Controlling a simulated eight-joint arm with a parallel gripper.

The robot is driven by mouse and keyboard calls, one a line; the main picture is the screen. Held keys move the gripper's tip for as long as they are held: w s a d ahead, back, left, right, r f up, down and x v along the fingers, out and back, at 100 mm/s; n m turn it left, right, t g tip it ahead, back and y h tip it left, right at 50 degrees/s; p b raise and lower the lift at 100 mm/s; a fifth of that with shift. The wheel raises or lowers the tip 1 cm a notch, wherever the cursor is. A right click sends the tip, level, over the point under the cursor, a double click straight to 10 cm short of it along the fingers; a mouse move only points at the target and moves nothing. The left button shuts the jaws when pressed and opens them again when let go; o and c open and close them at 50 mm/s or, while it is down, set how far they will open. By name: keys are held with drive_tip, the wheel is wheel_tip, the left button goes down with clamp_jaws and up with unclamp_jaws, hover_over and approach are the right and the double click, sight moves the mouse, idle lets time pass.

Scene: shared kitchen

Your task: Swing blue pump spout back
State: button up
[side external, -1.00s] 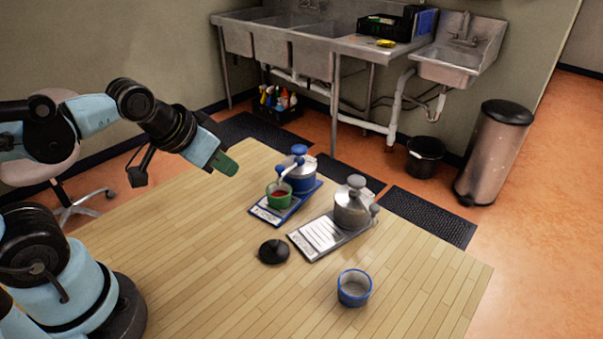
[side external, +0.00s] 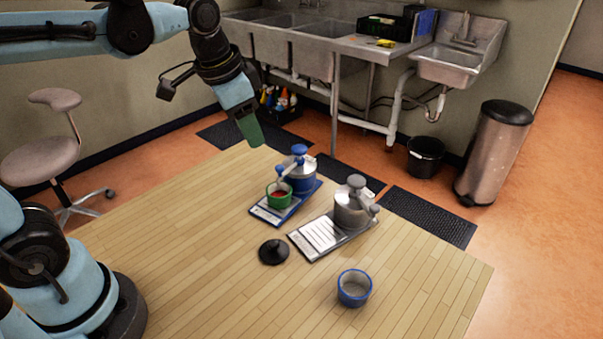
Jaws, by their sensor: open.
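The blue pump (side external: 300,174) stands on a blue-edged base plate (side external: 270,214) on the wooden table. The cup stands on the same base plate. My gripper (side external: 252,138), with green fingertips, hangs in the air above the table's back edge, to the upper left of the blue pump and apart from it. It is open and holds nothing visible; the gap between the fingers is hard to see from this side.
A grey pump (side external: 350,208) on its own plate (side external: 316,236) stands close to the right of the blue one. A black lid-like disc with a knob (side external: 273,252) and a blue cup (side external: 354,288) are in front. The table's front left (side external: 190,260) is clear.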

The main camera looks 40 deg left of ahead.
sight(280, 166)
drive_tip(key=w+r+m+g, duration=0.2)
drive_tip(key=w+m+g, duration=0.2)
drive_tip(key=w+m, duration=0.15)
drive_tip(key=shift+n, duration=0.45)
drive_tip(key=f, duration=1.2)
drive_tip(key=shift+w+d+f, duration=0.1)
drive_tip(key=shift+w+d, duration=0.25)
drive_tip(key=shift+w, duration=0.05)
clamp_jaws()
